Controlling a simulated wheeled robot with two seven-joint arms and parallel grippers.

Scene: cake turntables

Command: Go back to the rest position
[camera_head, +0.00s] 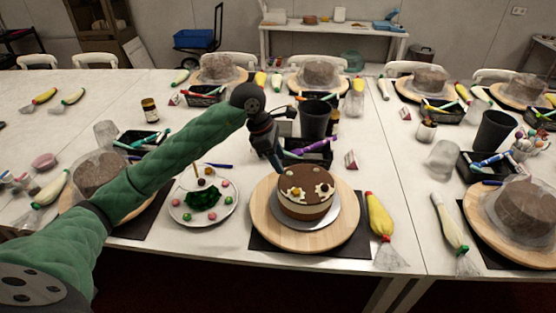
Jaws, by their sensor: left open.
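My left arm reaches in from the left in a green padded sleeve. My left gripper (277,163) is open and points down, just above the back left of the decorated cake (307,207). Nothing shows between its fingers, though they are small and dark here. The cake is brown with a pale band and has several cream and dark decorations on top. It stands on a silver board on a round wooden turntable (263,226). My right gripper is not in view.
A white plate (215,217) with green leaves and coloured balls lies left of the turntable. A yellow piping bag (380,220) lies to its right. A dark cup (315,118) and a tray of tools (312,152) stand behind the cake. Wrapped cakes stand around the table.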

